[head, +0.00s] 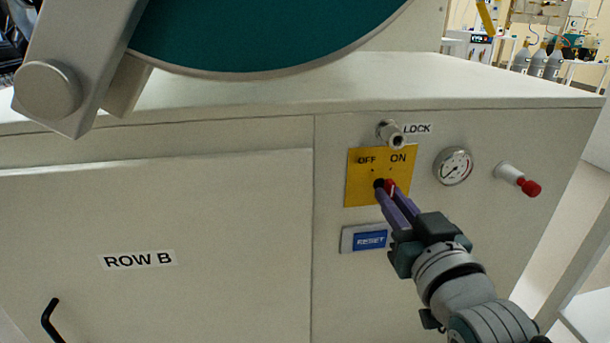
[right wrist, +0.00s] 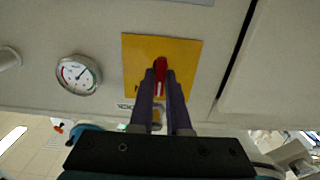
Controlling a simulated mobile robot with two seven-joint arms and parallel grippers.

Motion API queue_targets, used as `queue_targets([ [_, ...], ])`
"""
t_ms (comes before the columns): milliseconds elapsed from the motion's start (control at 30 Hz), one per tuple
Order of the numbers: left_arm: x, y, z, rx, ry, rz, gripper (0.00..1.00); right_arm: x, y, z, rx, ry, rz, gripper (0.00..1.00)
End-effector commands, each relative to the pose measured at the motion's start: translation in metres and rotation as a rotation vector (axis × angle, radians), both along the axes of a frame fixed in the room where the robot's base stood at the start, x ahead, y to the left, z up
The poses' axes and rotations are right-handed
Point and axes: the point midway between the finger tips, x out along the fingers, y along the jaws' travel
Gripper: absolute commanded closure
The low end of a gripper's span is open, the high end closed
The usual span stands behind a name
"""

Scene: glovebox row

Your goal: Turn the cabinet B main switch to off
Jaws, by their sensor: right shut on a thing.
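The main switch is a red handle (head: 390,187) on a yellow plate (head: 359,190) marked OFF at left and ON at right, on the front of the cabinet marked ROW B. My right gripper (head: 385,189) reaches up from the lower right with its purple fingers at the handle. In the right wrist view, the red handle (right wrist: 160,68) stands between the two fingertips, and the gripper is shut on it. The fingers hide part of the handle, so its exact angle is hard to tell; it appears nearer the ON side. My left gripper is not in view.
A LOCK fitting (head: 391,134) sticks out just above the plate. A blue RESET button (head: 370,240) is below it, close to my right fingers. A pressure gauge (head: 453,165) and a red-tipped knob (head: 520,179) are to the right. A black door handle (head: 50,322) is at lower left.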

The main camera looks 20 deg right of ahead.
Motion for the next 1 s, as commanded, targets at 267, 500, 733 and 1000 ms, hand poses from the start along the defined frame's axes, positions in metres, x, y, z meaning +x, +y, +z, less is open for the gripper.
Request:
queue_targets([
  [267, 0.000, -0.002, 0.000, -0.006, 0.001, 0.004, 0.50, 0.000, 0.000, 0.000, 0.001, 0.000, 0.000, 0.66],
  [500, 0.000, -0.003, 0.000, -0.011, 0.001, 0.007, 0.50, 0.000, 0.000, 0.000, 0.002, 0.000, 0.000, 0.55],
  [733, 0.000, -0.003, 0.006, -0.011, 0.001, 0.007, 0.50, -0.011, 0.003, 0.001, 0.003, 0.002, 0.000, 0.55],
  [1000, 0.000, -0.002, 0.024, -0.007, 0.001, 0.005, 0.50, -0.064, 0.015, 0.001, 0.004, 0.005, 0.000, 0.55],
])
